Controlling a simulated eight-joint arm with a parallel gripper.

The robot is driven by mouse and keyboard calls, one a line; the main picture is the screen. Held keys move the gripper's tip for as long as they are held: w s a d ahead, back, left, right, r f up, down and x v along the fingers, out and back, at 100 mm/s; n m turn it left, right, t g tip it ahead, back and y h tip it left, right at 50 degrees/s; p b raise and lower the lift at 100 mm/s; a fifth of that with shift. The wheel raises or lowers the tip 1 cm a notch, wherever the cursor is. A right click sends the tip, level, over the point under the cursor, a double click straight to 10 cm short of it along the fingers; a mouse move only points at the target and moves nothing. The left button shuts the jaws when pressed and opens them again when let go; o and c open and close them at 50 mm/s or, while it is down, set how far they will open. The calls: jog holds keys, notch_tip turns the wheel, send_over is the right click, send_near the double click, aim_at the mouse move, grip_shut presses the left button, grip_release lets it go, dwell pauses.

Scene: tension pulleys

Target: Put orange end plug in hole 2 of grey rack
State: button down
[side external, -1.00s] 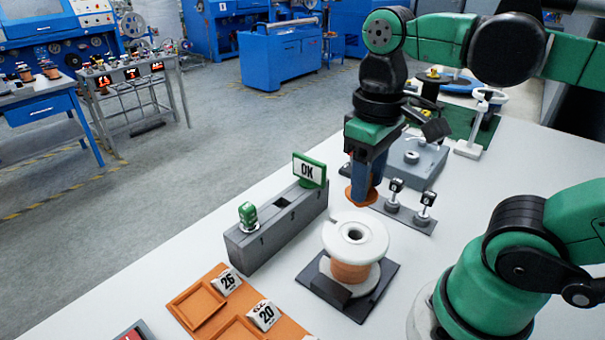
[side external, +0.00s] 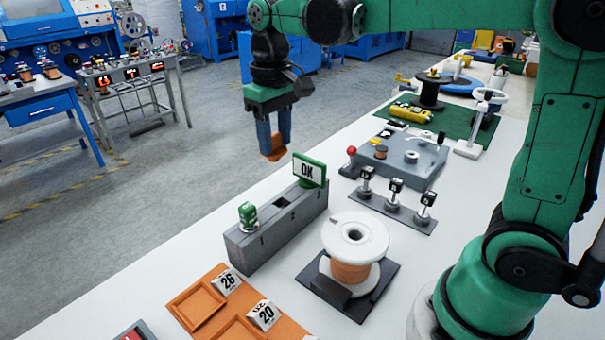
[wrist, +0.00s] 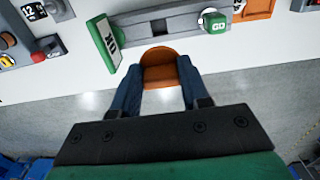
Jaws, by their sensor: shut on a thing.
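My gripper (side external: 273,138) is shut on the orange end plug (side external: 274,154). The plug sticks out below the blue fingers, and its rounded top also shows between them in the wrist view (wrist: 158,66). The grey rack (side external: 262,245) is a long block on the white table.
A white spool with orange winding (side external: 351,272) stands on a dark base right of the rack. Orange trays with cards 26 and 20 (side external: 200,302) lie in front. Small numbered posts (side external: 396,188) stand behind the spool. The table's left edge runs beside the rack.

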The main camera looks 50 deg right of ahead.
jog(key=shift+f, duration=0.15)
dwell(0.4)
jog(key=shift+s+f, duration=0.2)
jog(key=shift+f, duration=0.95)
jog(key=shift+s+f, duration=0.25)
jog(key=shift+f, duration=0.95)
jog(key=shift+s+f, duration=0.2)
jog(key=shift+f, duration=0.95)
jog(key=shift+f, duration=0.3)
jog(key=shift+f, duration=1)
jog(key=shift+c, duration=1.7)
grip_release()
